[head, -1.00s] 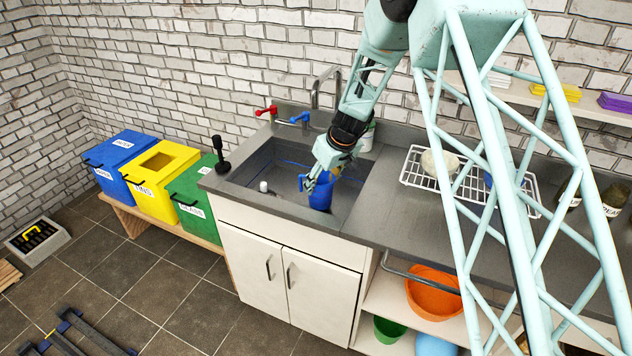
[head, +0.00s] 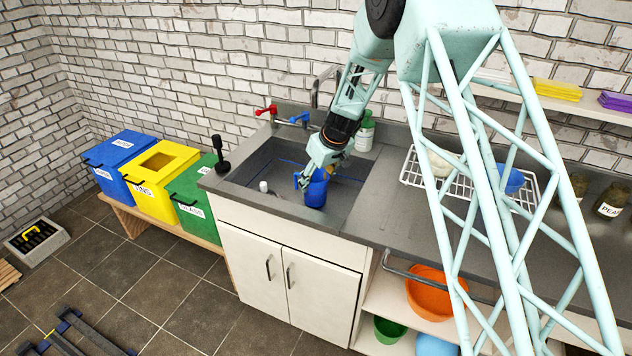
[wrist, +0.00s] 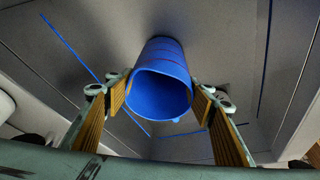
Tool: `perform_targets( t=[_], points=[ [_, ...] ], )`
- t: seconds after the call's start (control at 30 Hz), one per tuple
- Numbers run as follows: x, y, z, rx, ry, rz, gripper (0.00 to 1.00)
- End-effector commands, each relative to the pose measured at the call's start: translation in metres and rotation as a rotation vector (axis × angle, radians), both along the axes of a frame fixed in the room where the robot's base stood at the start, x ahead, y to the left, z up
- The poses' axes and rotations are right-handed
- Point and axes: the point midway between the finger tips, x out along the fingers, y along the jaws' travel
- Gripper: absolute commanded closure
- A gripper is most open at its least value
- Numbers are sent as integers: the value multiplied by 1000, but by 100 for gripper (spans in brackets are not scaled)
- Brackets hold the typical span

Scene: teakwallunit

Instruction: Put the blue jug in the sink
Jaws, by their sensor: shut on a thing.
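The blue jug (head: 315,194) is inside the outline of the sink (head: 347,192) in the head view, roughly upright, with its handle on the left. My gripper (head: 317,174) is shut on the jug near its top. In the wrist view the jug (wrist: 160,60) sits between my two fingers (wrist: 160,95), its open mouth facing the camera and looking empty. Grey basin surfaces with blue lines show behind it. I cannot tell whether the jug's base touches the sink floor.
A small white item (head: 263,186) is at the sink's left side. The tap (head: 318,88) with red and blue handles stands behind.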

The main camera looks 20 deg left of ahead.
Motion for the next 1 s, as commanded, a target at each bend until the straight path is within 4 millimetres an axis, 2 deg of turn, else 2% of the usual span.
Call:
perform_targets(
  t=[0.43,0.47,0.6,1.0],
  points=[
    [0,0,-3,1,-1,0,64],
    [0,0,-2,0,0,0,48],
    [0,0,-2,0,0,0,37],
    [0,0,-1,0,0,0,37]
  ],
)
